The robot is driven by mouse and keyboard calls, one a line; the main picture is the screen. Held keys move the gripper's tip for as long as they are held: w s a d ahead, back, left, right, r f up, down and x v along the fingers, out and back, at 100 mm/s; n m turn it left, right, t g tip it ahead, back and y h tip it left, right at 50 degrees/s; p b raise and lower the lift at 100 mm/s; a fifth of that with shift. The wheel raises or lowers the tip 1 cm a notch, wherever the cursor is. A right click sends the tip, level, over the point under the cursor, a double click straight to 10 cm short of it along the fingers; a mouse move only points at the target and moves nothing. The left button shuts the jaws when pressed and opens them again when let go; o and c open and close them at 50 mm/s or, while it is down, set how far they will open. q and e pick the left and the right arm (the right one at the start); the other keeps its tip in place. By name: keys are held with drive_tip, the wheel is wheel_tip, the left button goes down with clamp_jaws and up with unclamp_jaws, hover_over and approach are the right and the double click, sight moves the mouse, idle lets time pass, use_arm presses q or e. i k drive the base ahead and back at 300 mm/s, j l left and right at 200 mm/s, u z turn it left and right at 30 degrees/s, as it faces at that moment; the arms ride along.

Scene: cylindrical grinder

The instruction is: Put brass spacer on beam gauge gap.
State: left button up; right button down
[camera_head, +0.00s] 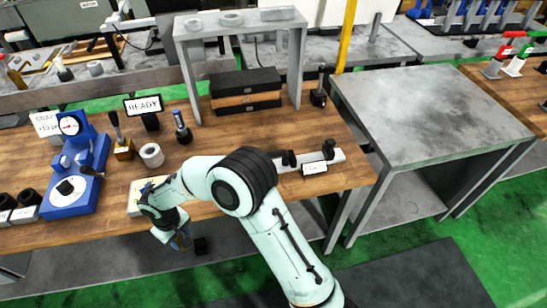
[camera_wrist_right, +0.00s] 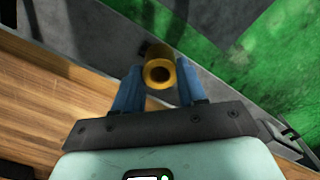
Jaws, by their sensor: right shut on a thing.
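My right gripper (camera_wrist_right: 160,85) has its blue fingers shut on the brass spacer (camera_wrist_right: 160,70), a yellow hollow cylinder with its open end facing the wrist camera. In the head view this gripper (camera_head: 181,242) hangs beyond the bench's front edge, and the spacer there is small and hard to make out. A pale rail (camera_head: 312,160) with two dark blocks and a space between them, apparently the beam gauge, lies on the bench right of my arm. A small label plate stands in front of it. Part of the rail's left side may be hidden by my arm. My left gripper is not in view.
A blue dial gauge (camera_head: 78,165) stands on the wooden bench at left. A grey ring (camera_head: 151,154), a READY sign (camera_head: 144,106) and upright tools stand near it. A grey shelf frame (camera_head: 240,22) rises behind. A bare grey table (camera_head: 425,110) stands to the right.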

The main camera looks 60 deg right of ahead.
sight(299, 161)
drive_tip(key=k+l+u, duration=0.2)
drive_tip(key=l+u, duration=0.15)
drive_tip(key=k+l+u, duration=0.6)
drive_tip(key=k+l, duration=0.95)
drive_tip(key=i+l, duration=0.2)
drive_tip(key=i+j+u, duration=0.05)
